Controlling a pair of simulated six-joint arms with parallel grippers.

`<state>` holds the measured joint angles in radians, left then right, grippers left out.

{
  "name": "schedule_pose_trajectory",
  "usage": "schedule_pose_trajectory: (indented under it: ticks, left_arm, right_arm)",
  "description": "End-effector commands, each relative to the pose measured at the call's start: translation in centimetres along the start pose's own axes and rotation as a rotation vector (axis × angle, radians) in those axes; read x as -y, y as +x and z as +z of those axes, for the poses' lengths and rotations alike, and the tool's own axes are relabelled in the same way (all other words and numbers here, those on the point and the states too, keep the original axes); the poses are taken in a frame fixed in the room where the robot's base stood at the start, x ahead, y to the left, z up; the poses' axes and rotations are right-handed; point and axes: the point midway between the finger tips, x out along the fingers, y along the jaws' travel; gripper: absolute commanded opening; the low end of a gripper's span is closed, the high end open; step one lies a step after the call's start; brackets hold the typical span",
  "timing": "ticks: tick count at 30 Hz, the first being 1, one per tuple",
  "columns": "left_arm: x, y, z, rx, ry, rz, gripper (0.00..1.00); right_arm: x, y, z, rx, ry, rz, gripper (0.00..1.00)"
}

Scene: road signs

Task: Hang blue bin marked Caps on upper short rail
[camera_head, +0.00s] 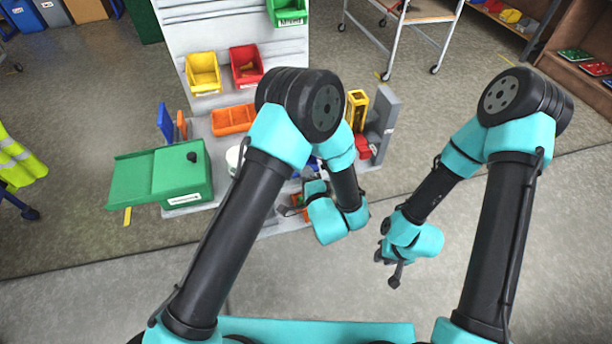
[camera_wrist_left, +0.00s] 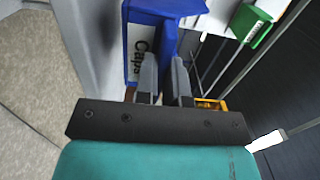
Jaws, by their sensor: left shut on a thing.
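A blue bin with a white label reading Caps (camera_wrist_left: 142,45) is in the left wrist view, directly ahead of the fingers. My left gripper (camera_wrist_left: 165,85) is shut on one wall of this bin. In the head view the gripper (camera_head: 291,210) is low over the front of the work table, and my arm hides most of the bin; only a bit of blue (camera_head: 312,162) shows. The white back panel (camera_head: 235,28) stands behind the table; which of its rails is the upper short one is not clear. My right gripper (camera_head: 392,268) is over bare floor at the right, with no bin at it.
A yellow bin (camera_head: 203,74) and a red bin (camera_head: 246,66) hang on the panel, with a green bin (camera_head: 288,12) higher right. A green box (camera_head: 175,177) and an orange tray (camera_head: 233,119) are on the table. Grey and yellow upright holders (camera_head: 384,112) stand at its right.

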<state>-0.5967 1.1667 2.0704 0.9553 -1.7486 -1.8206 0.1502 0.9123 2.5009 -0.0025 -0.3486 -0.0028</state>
Motion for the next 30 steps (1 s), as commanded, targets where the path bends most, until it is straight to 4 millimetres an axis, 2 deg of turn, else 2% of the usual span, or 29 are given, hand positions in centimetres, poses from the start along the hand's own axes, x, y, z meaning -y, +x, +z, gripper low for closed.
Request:
schedule_pose_trajectory:
  ticks: [17, 30]
  left_arm:
    - [0.1, -0.1, 0.0, 0.000, 0.000, -0.001, 0.00]
    - [0.2, -3.1, 0.0, -0.001, 0.000, -0.001, 0.00]
  right_arm:
    - [0.0, 0.0, 0.0, 0.000, 0.000, 0.000, 0.27]
    - [0.0, 0.0, 0.0, 0.000, 0.000, 0.000, 0.27]
